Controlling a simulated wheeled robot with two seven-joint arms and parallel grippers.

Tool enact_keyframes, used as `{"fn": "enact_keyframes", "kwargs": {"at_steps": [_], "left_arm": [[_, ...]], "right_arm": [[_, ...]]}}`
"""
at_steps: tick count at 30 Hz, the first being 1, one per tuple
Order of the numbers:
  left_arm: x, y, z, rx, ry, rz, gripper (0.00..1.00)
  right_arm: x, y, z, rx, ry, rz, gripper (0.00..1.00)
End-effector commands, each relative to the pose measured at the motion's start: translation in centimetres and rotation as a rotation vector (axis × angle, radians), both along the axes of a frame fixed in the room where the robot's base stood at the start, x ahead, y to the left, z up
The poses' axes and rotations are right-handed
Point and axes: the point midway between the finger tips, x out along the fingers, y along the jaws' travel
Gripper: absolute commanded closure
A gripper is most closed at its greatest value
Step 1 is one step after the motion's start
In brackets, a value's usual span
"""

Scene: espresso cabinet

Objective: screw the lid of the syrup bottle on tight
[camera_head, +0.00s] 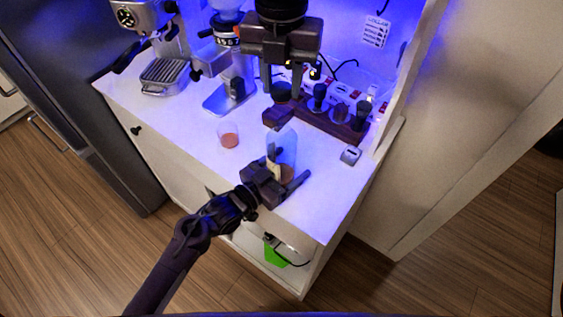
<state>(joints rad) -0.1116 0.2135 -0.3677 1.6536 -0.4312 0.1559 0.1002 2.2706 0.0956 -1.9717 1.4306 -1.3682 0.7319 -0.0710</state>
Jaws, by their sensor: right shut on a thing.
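The syrup bottle (284,146) stands upright near the front of the white counter. It is clear, with a little brown syrup low down and a pale label; no lid shows on its top. My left gripper (284,169), reaching in from the lower left, has its fingers around the bottle's lower part and appears shut on it. My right gripper (282,88) hangs from the top, fingers down, above and behind the bottle in the picture. It is shut on a small dark round thing (281,93) that looks like the lid, apart from the bottle.
A brown wooden station (312,122) with several dark tools stands behind the bottle. A cup with brown liquid (228,136) is to the left, a small grey box (351,155) to the right. The grinder (238,80) and espresso machine (165,70) are at the back left.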

Motion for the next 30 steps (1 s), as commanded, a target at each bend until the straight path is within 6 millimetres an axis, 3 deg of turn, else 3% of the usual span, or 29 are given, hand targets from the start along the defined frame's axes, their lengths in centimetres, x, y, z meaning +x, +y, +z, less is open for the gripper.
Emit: {"fn": "enact_keyframes", "kwargs": {"at_steps": [2,12,16,24,30], "left_arm": [[0.0,0.0,0.0,0.000,0.000,0.000,0.35],[0.0,0.0,0.0,0.000,0.000,0.000,0.79],[0.0,0.0,0.0,0.000,0.000,0.000,0.81],[0.0,0.0,0.0,0.000,0.000,0.000,0.81],[0.0,0.0,0.0,0.000,0.000,0.000,0.81]], "right_arm": [[0.0,0.0,0.0,0.000,0.000,0.000,0.88],[0.0,0.0,0.0,0.000,0.000,0.000,0.88],[0.0,0.0,-0.6,-0.001,0.002,0.000,0.88],[0.0,0.0,-4.4,0.000,0.002,0.000,0.88],[0.1,0.0,-5.0,0.001,-0.001,0.000,0.88]]}}
